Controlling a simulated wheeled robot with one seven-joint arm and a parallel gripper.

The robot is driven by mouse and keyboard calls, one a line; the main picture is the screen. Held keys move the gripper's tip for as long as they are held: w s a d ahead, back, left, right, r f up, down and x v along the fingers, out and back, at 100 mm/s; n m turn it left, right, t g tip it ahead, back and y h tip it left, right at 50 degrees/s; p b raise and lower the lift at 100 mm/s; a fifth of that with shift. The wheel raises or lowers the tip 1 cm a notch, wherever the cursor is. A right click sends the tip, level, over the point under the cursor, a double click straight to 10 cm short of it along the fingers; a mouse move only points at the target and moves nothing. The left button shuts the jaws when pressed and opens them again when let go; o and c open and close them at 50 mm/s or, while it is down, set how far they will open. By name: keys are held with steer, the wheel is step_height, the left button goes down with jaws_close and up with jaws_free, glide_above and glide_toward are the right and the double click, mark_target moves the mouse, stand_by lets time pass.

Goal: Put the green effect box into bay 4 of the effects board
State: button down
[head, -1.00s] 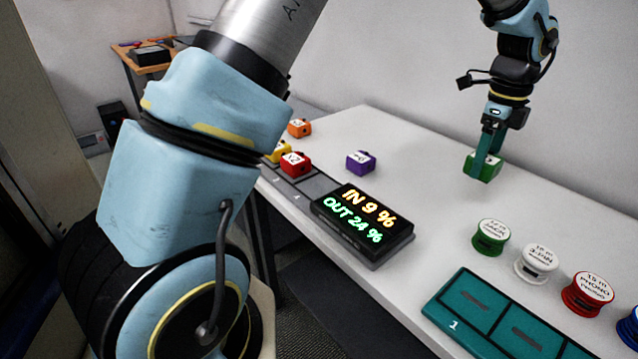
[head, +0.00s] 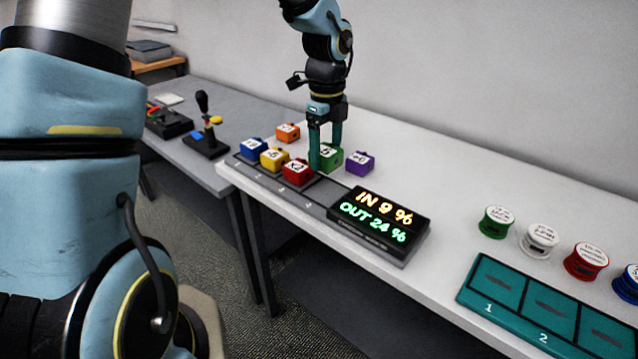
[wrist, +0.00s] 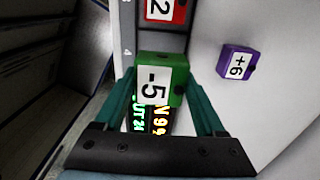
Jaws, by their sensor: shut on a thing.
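My gripper (head: 326,152) is shut on the green effect box (head: 332,155), which is held above the table behind the effects board. In the wrist view the green box (wrist: 158,78), labelled -5, sits between the two teal fingers. The grey effects board (head: 318,193) runs along the table's front edge. Its first bays hold a blue box (head: 251,146), a yellow box (head: 273,158) and a red box (head: 297,170). The bare bay beside the red box, toward the display, is bay 4; its number shows in the wrist view. Part of that bay is hidden under the green box there.
A display (head: 378,226) reading IN 9 % and OUT 24 % adjoins the board's right end. A purple box (head: 360,163) stands right of my gripper and an orange box (head: 288,132) behind the board. Spools and a teal tray (head: 535,310) are at the right.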

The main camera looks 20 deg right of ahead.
mark_target(327, 149)
step_height(327, 149, down, 7)
steer(key=shift+f+p, duration=0.2)
steer(key=shift+p, duration=0.3)
steer(key=shift+d+f, duration=0.1)
steer(key=shift+f, duration=0.05)
jaws_free()
step_height(327, 149, up, 12)
steer(key=shift+r+b, duration=0.15)
steer(key=shift+b, duration=0.55)
steer(key=s+a+f+n, duration=0.1)
steer(key=s+a+n, duration=0.1)
steer(key=a+n, duration=1.2)
steer(key=s+a+f+n+t, duration=0.1)
steer(key=s+a+n, duration=0.1)
steer(key=a+n, duration=1.3)
steer(key=shift+a+f+t, duration=0.25)
steer(key=shift+a+t, duration=0.05)
steer(key=shift+a, duration=0.35)
